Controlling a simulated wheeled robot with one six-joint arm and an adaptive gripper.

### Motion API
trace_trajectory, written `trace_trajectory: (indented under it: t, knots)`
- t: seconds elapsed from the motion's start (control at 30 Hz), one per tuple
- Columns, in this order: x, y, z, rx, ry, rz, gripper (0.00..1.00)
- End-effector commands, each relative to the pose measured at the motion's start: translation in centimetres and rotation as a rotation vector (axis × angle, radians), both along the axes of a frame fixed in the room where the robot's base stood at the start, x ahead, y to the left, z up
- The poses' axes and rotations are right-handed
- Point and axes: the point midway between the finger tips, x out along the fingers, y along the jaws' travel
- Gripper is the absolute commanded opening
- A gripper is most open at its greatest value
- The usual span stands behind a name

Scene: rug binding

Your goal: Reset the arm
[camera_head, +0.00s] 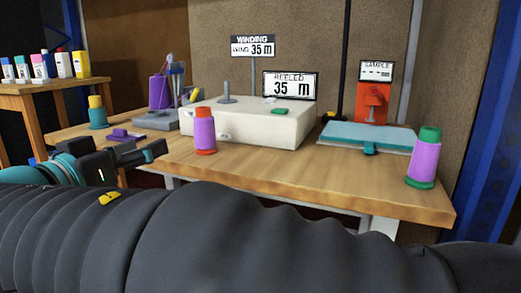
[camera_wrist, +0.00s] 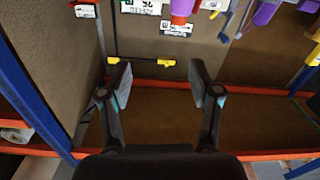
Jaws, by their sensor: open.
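My gripper (camera_head: 152,152) is at the left in the head view, in front of the wooden table's left part. My dark arm runs across the bottom of that view. In the wrist view my gripper (camera_wrist: 161,88) has its two dark fingers wide apart. Nothing is between them but a brown panel and an orange beam (camera_wrist: 160,148) behind. The gripper holds nothing.
The table (camera_head: 300,178) bears a purple spool with orange ends (camera_head: 204,133), a purple spool with green ends (camera_head: 425,160), a white winding machine (camera_head: 255,122) and a teal-topped board (camera_head: 365,137). Blue posts (camera_head: 490,130) stand right. A side table (camera_head: 40,88) holds several bottles.

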Motion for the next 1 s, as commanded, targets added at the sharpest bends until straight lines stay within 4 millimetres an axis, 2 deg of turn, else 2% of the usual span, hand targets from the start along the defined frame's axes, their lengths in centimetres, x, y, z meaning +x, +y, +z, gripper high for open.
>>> trace_trajectory:
  t: [0.17,0.27,0.43,0.53,0.67,0.8,1.0]
  knots:
    - [0.2,0.7,-1.7,-0.115,0.109,0.039,0.63]
    - [0.2,1.1,-3.7,-0.201,0.199,0.073,0.63]
    - [-0.3,1.5,-9.0,-0.383,0.417,0.167,0.63]
    - [-1.2,0.5,-12.7,-0.500,0.594,0.255,0.63]
    - [-2.1,-3.4,-17.2,-0.598,0.848,0.376,0.63]
    - [-3.5,-9.2,-20.7,-0.586,1.080,0.508,0.63]
    - [-5.9,-16.1,-22.9,-0.422,1.236,0.634,0.63]
